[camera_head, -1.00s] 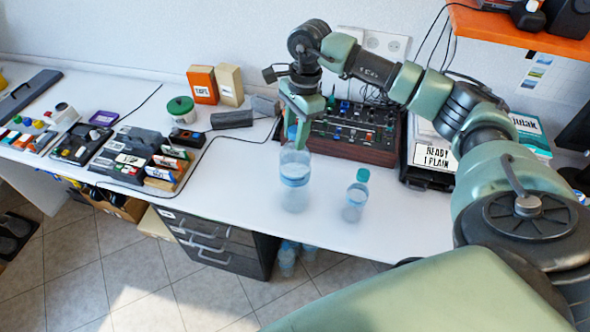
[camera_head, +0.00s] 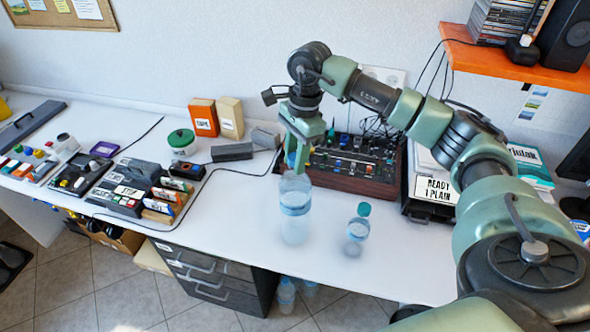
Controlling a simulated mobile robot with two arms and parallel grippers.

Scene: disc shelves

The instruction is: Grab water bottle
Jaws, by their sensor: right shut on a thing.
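A large clear water bottle (camera_head: 295,220) stands upright on the white table, near its front edge. My right gripper (camera_head: 298,168) points down over the bottle's top and is shut on it; the fingers hide the cap. My left gripper is not in view.
A mixer in a wooden case (camera_head: 360,165) stands right behind the large bottle. Black cables cross the white table (camera_head: 225,215). Small devices and boxes fill the left side. An orange shelf (camera_head: 530,58) is at the upper right. More bottles stand on the floor below.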

